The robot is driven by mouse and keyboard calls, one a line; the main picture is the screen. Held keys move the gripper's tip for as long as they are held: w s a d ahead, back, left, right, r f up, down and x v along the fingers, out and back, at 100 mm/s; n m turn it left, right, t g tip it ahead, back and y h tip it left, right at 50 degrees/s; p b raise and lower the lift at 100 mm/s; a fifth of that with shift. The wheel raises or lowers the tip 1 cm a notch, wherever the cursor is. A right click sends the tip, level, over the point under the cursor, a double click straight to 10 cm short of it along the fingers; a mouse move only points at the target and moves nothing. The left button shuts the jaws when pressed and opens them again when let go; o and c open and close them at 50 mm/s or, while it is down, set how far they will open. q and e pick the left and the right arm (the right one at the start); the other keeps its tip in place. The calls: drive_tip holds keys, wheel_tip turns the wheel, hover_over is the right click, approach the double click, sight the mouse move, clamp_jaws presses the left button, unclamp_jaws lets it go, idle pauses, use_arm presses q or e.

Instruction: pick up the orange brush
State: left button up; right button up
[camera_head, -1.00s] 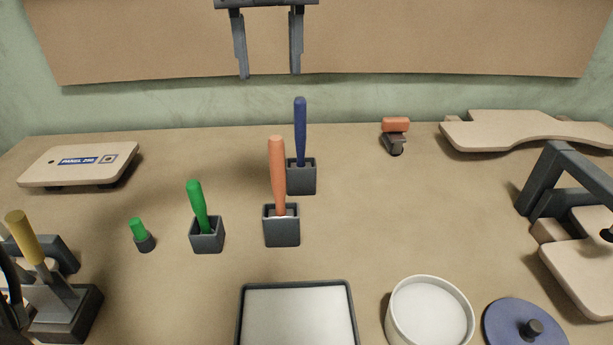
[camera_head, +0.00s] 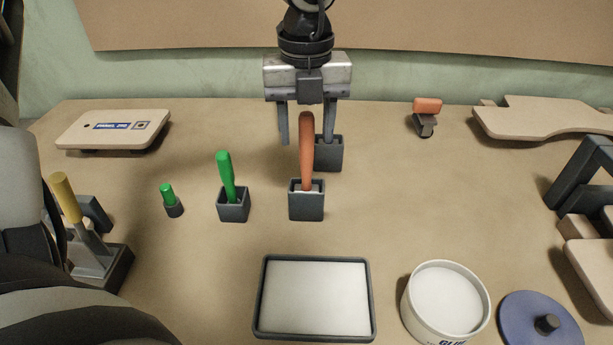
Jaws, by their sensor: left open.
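The orange brush (camera_head: 306,155) stands upright, handle up, in a small dark square holder (camera_head: 307,205) near the middle of the table. My left gripper (camera_head: 305,140) is open at the upper centre. Its two fingers point down and appear on either side of the top of the orange handle. I cannot tell whether they are level with the handle or behind it. No contact shows. My right gripper is not in view.
A second dark holder (camera_head: 329,155) stands just behind; its blue brush is hidden by my gripper. A green brush (camera_head: 227,178) in its holder and a small green-topped item (camera_head: 169,198) stand left. In front are a tray (camera_head: 315,298) and a white tub (camera_head: 446,300).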

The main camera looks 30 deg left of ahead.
use_arm(q)
drive_tip(key=shift+f, duration=0.85)
clamp_jaws()
drive_tip(key=shift+r, duration=0.1)
